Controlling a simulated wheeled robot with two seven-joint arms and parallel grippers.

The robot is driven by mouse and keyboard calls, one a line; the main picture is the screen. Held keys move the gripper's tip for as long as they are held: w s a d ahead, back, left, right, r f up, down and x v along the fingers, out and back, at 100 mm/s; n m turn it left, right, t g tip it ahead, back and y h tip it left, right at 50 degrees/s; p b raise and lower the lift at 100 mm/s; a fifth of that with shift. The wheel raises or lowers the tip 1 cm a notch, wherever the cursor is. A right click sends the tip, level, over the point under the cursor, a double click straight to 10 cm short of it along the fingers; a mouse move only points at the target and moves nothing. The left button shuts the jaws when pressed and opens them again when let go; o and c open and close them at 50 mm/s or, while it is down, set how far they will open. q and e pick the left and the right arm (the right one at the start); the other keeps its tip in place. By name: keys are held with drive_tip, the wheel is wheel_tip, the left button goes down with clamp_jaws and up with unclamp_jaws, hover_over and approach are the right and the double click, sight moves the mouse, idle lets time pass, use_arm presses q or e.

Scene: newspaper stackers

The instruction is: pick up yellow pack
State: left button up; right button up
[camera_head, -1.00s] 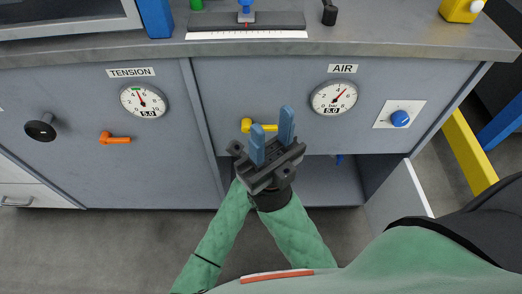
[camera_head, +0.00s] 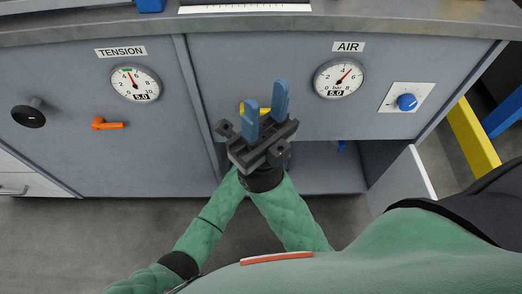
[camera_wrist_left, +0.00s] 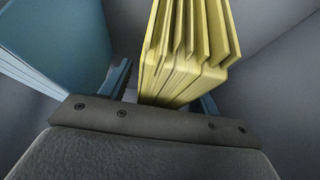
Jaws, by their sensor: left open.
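The yellow pack (camera_wrist_left: 185,50), a stack of folded yellow sheets, stands in front of my left gripper (camera_wrist_left: 165,100) in the left wrist view. Its lower end is between the two open blue fingers, and I cannot tell whether they touch it. In the head view I cannot make out the pack or the left gripper. My right gripper (camera_head: 266,96) is in front of the cabinet, its blue fingers apart and empty.
A blue pack (camera_wrist_left: 55,45) is close on the left in the wrist view. In the head view, an open compartment (camera_head: 330,178) with a white-edged door (camera_head: 405,180) is low in the grey cabinet. Gauges, knobs and handles protrude from its front, including an orange handle (camera_head: 108,125).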

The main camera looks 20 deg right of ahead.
use_arm(q)
drive_tip(key=shift+f+p, duration=0.25)
drive_tip(key=shift+p, duration=0.05)
idle(0.7)
clamp_jaws()
